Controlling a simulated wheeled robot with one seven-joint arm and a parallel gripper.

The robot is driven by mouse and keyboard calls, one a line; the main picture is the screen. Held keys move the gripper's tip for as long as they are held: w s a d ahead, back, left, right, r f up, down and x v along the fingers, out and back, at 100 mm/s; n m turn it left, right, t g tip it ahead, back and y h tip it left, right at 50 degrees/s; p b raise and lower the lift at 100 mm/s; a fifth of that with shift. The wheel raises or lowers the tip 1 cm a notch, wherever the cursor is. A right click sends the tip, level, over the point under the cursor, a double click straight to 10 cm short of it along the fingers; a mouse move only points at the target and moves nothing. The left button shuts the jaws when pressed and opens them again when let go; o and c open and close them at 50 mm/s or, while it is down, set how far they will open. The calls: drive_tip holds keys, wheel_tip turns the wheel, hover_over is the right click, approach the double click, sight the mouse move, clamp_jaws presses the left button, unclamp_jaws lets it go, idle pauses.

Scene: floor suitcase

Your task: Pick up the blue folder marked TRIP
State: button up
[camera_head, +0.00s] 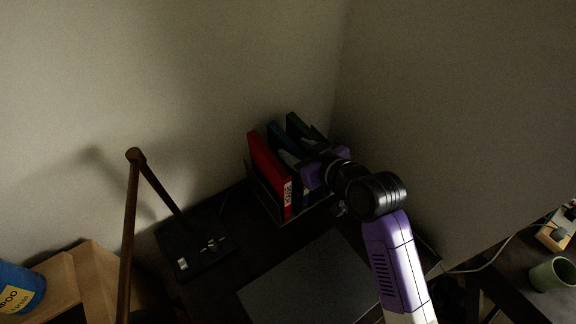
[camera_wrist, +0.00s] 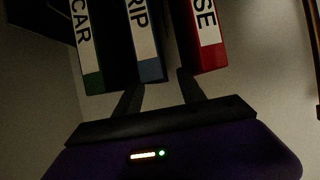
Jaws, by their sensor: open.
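The blue folder marked TRIP (camera_wrist: 150,68) stands upright between two others; its white label reads "RIP" in the wrist view, the top being cut off. In the head view its blue top (camera_head: 275,132) shows behind the red folder. My gripper (camera_wrist: 160,90) is open and empty, its two fingers apart on either side of the blue spine's lower end in the wrist view. I cannot tell whether they touch it. In the head view my purple gripper (camera_head: 312,177) is in front of the folders; its fingertips are hard to make out.
A red folder (camera_wrist: 209,56) ending in "SE" stands right of the blue one, a green folder (camera_wrist: 93,80) marked "CAR" left. A dark rack (camera_head: 262,193) holds them near the wall corner. A brown lamp (camera_head: 134,200) stands left; a dark flat panel (camera_head: 305,285) lies in front.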

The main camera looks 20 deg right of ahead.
sight(292, 146)
drive_tip(key=x, duration=0.4)
drive_tip(key=shift+w+r+p, duration=0.1)
drive_tip(key=shift+w+p, duration=0.05)
drive_tip(key=shift+p, duration=0.25)
clamp_jaws()
idle(1.0)
